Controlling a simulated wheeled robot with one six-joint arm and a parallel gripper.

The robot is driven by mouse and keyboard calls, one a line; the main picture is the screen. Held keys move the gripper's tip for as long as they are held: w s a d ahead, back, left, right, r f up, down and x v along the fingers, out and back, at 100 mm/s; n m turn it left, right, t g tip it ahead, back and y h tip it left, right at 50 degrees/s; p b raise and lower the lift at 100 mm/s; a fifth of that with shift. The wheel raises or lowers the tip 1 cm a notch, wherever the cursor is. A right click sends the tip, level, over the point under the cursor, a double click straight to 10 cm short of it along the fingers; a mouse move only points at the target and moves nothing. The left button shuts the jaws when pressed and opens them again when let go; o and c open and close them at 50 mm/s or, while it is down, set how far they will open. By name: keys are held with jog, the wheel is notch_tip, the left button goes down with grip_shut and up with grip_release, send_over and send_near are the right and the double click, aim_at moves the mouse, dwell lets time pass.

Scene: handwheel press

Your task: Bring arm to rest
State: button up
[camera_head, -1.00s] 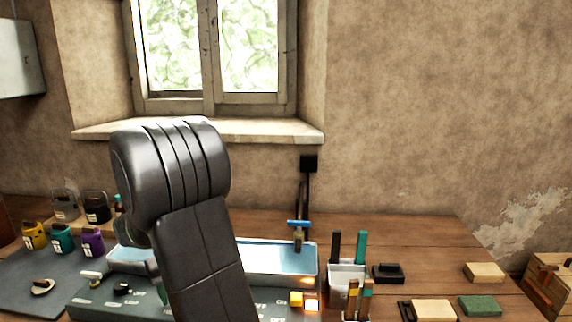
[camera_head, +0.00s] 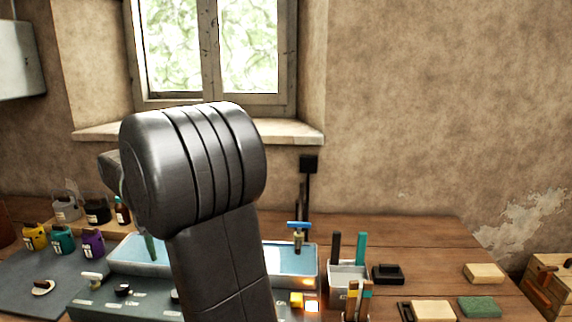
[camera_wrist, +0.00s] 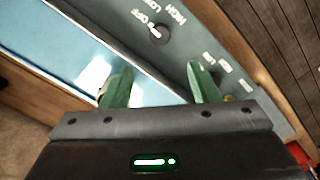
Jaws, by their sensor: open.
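My gripper (camera_wrist: 161,88) shows in the wrist view with its two green fingers apart and nothing between them. It hangs over the edge between a light blue tray and the dark control panel (camera_wrist: 182,42). A knob (camera_wrist: 159,33) with OFF, LOW and HIGH marks lies ahead of the fingers. In the head view my dark arm stands in front of the bench and hides the middle of the panel (camera_head: 140,303) and tray (camera_head: 140,262). One green finger shows left of the arm, over the tray.
Colored jars (camera_head: 63,239) stand at the left. A cup with brushes (camera_head: 347,276), a black block (camera_head: 388,274), pale blocks (camera_head: 484,272) and a green pad (camera_head: 479,306) lie at the right. A wooden crate (camera_head: 552,280) stands at the right edge. The back right bench is clear.

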notch_tip(320, 180, down, 14)
jog(key=shift+s+d+f, duration=0.1)
jog(key=shift+f, duration=0.15)
jog(key=shift+r+m, duration=0.15)
jog(key=shift+m, duration=0.25)
jog(key=shift+m+b, duration=0.4)
jog(key=shift+m, duration=0.4)
jog(key=m+b, duration=0.1)
jog(key=m, duration=0.5)
jog(key=shift+b, duration=0.4)
jog(key=shift+m, duration=0.4)
notch_tip(320, 180, up, 14)
jog(key=shift+p, duration=0.4)
